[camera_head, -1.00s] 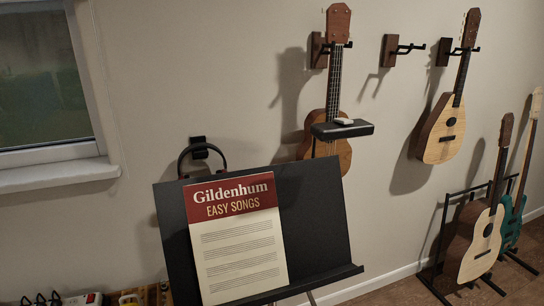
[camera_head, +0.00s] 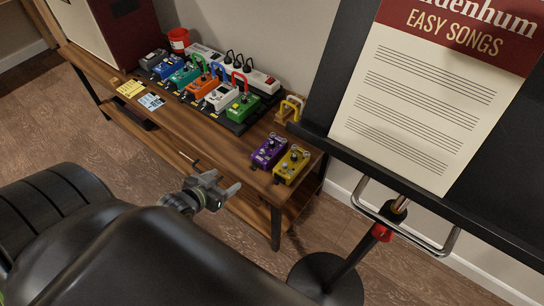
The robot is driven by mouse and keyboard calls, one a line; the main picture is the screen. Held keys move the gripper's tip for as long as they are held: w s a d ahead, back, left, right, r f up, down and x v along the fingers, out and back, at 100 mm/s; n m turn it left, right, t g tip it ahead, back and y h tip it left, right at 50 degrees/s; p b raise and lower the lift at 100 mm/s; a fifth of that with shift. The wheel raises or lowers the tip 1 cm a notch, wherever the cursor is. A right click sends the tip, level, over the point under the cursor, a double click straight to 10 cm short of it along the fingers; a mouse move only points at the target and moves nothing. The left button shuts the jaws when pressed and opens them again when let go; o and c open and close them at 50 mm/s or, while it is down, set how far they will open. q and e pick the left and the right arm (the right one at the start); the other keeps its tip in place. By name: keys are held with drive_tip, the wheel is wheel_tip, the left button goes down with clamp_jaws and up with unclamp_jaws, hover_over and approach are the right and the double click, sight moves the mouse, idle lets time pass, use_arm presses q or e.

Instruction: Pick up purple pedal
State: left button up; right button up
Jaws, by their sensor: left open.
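The purple pedal (camera_head: 267,153) sits on the right end of the wooden bench (camera_head: 222,158), close beside a yellow pedal (camera_head: 292,166). My left gripper (camera_head: 230,191) is in front of the bench, to the lower left of the purple pedal. Its jaws are open and empty, and it is apart from the pedal. My right gripper is not in view.
A black pedalboard (camera_head: 238,125) with several coloured pedals and a white power strip (camera_head: 262,82) lies left of the purple pedal. A music stand (camera_head: 470,190) with a song sheet (camera_head: 440,90) stands close on the right. Small yellow and blue cards lie on the bench.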

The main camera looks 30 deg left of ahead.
use_arm(q)
wheel_tip(320, 180, up, 5)
drive_tip(key=d+t+h+b, duration=0.1)
drive_tip(key=d+t+b, duration=0.1)
drive_tip(key=d, duration=0.1)
drive_tip(key=b, duration=0.2)
approach(262, 153)
drive_tip(key=shift+m+h, duration=0.3)
drive_tip(key=shift+m, duration=0.1)
drive_tip(key=x, duration=0.6)
drive_tip(key=shift+w+a+f, duration=0.15)
drive_tip(key=shift+b+x, duration=0.35)
drive_tip(key=shift+x, duration=0.7)
drive_tip(key=b+x, duration=0.1)
drive_tip(key=x, duration=0.3)
drive_tip(key=shift+w+a+f, duration=0.1)
drive_tip(key=shift+w+f, duration=0.05)
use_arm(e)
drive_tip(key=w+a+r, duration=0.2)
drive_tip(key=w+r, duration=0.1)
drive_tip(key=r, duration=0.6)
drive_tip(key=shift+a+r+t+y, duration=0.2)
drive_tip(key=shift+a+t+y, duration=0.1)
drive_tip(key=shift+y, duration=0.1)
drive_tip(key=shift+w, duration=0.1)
use_arm(q)
drive_tip(key=c, duration=1)
